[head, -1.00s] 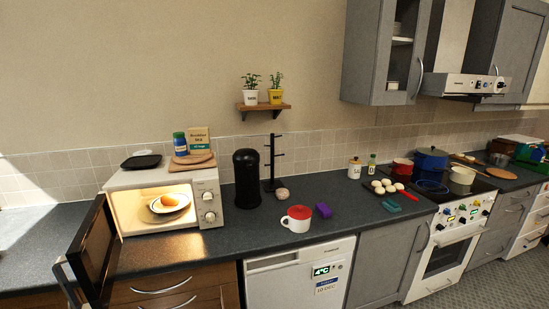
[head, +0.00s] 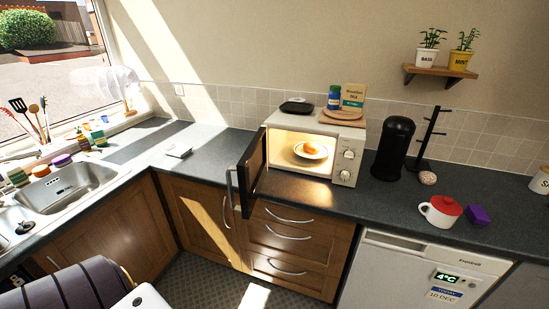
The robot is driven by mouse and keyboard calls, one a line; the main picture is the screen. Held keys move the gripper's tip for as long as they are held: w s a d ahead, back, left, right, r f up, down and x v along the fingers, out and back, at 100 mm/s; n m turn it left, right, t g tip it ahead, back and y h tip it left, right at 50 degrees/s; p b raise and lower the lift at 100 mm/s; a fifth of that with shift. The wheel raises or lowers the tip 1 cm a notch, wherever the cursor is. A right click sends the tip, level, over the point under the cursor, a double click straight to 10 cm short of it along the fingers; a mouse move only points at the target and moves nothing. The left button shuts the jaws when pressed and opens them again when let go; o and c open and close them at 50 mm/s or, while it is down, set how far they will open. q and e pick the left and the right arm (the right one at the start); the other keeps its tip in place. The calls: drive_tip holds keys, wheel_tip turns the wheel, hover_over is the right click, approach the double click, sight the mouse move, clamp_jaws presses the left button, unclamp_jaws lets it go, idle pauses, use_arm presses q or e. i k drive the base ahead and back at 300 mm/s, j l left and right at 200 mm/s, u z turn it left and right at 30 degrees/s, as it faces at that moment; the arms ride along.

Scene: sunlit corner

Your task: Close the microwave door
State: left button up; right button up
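The white microwave (head: 345,151) stands on the dark worktop against the tiled wall. Its door (head: 252,172) is open, swung out to the left and toward me, with the handle (head: 231,188) on its outer edge past the worktop front. The lit inside shows a plate (head: 311,150) with a round orange-brown food item (head: 309,147) on it. Neither of my grippers is in view.
A black canister (head: 392,150) and mug stand (head: 428,135) are right of the microwave. A board (head: 342,118), jar (head: 334,98) and black dish (head: 297,107) sit on top. The sink (head: 70,185) is at left. Drawers (head: 290,240) lie below the door.

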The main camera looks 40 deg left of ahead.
sight(252, 169)
drive_tip(key=k+j+u, duration=0.1)
drive_tip(key=j+u, duration=0.15)
drive_tip(key=j, duration=0.7)
drive_tip(key=j+u, duration=0.25)
drive_tip(key=j, duration=0.65)
drive_tip(key=k+j, duration=0.05)
